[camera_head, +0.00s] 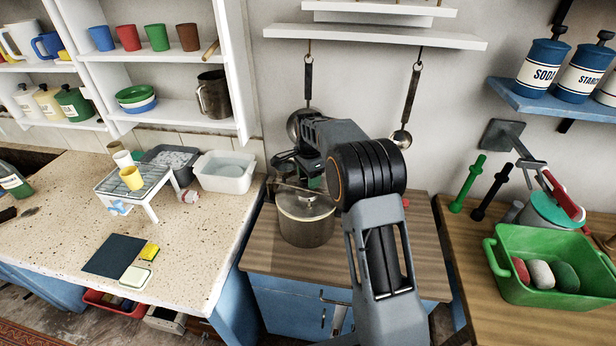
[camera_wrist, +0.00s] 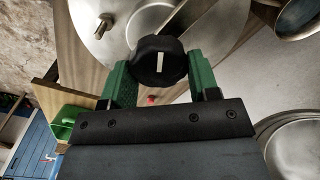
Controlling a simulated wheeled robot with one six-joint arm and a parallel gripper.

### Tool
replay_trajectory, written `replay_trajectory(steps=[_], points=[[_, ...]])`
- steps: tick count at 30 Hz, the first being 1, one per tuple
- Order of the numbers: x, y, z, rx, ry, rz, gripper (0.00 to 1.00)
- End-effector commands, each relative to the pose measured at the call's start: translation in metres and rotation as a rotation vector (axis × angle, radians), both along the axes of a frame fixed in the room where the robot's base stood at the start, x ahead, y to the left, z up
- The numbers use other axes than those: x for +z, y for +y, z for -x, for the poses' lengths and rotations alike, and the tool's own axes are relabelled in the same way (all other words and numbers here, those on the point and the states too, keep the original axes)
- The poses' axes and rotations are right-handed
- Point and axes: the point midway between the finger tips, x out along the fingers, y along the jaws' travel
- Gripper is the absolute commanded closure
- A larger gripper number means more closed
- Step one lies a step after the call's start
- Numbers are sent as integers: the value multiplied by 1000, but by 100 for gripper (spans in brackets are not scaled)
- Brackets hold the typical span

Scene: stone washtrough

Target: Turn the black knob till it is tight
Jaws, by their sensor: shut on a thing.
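The black knob (camera_wrist: 158,61) with a white line mark sits at the middle of a metal lid (camera_wrist: 143,18) in the wrist view. The white line points nearly straight up in that picture. The green fingers of my gripper (camera_wrist: 160,76) stand on either side of the knob, closed on it. In the head view, the lidded metal pot (camera_head: 305,224) stands on the wooden counter, with my gripper (camera_head: 308,184) above its lid. My arm hides the knob there. I cannot tell how tight the knob is.
A short metal stub (camera_wrist: 103,25) rises from the lid. Ladles (camera_head: 401,138) hang on the wall behind. A white basin (camera_head: 224,171) stands on the speckled counter to the left. A green tub (camera_head: 549,292) stands to the right. The wooden counter (camera_head: 272,260) is clear in front of the pot.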

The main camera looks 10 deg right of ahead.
Motion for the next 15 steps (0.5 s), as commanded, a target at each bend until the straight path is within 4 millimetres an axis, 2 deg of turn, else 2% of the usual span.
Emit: replay_trajectory(steps=[15], points=[[1,-1,2,-431,-2,1,68]])
